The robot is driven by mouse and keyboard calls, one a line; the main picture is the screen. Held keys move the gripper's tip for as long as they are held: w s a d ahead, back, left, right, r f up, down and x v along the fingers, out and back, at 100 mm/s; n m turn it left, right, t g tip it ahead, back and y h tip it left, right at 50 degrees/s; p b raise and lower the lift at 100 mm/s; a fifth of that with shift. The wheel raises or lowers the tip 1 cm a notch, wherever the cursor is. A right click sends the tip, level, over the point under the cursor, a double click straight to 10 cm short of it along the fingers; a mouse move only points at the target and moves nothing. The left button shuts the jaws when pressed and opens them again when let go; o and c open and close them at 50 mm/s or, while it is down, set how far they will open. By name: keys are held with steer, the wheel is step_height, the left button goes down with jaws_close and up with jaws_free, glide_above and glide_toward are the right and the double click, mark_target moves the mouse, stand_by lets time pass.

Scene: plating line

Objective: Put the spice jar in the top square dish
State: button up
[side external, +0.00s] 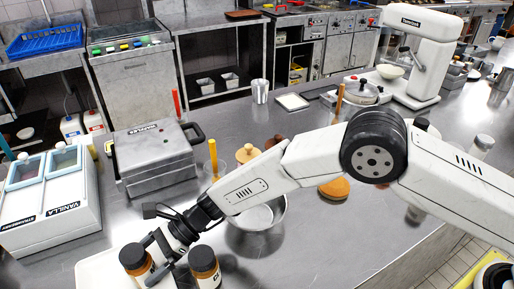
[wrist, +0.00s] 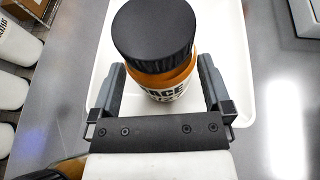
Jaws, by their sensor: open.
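A spice jar with a black lid and orange-brown body (wrist: 155,35) stands between my gripper's fingers in the wrist view; its label partly reads "ACE". In the side view this seems to be the left jar (side external: 137,259). My gripper (wrist: 161,75) is open around it, with a finger on each side and a gap at the left; contact at the right is unclear. A second black-lidded jar (side external: 205,266) stands beside my gripper. I cannot pick out the top square dish.
A waffle maker (side external: 155,150) and a white vanilla dispenser (side external: 50,200) stand behind my gripper. A metal bowl (side external: 262,225) is under my forearm. Several white containers (wrist: 15,45) line the wrist view's left edge. Bare steel counter (side external: 330,240) lies to the right.

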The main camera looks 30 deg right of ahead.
steer(key=shift+r, duration=0.15)
steer(key=shift+r, duration=0.55)
steer(key=v, duration=1.2)
steer(key=d+n+h, duration=0.1)
steer(key=d, duration=0.2)
steer(key=s+d+n+h, duration=0.1)
steer(key=d, duration=0.3)
steer(key=d+n+h, duration=0.1)
steer(key=d, duration=0.2)
steer(key=shift+s+d+f+t+h, duration=0.1)
steer(key=shift+s+d+t+h, duration=0.05)
steer(key=shift+s+t+h, duration=0.25)
steer(key=s+d+n+t+h, duration=0.1)
steer(key=s+d+n+h, duration=0.2)
steer(key=d, duration=0.6)
steer(key=s+d+r+n+t+h, duration=0.1)
steer(key=s+d+n+h, duration=0.2)
steer(key=d, duration=0.7)
steer(key=s+d+n+t+h, duration=0.2)
steer(key=s+d+n+h, duration=0.1)
steer(key=s+d+n, duration=0.4)
steer(key=d, duration=0.3)
steer(key=shift+s+r+h, duration=0.2)
steer(key=shift+r+h, duration=0.1)
steer(key=shift+r, duration=0.1)
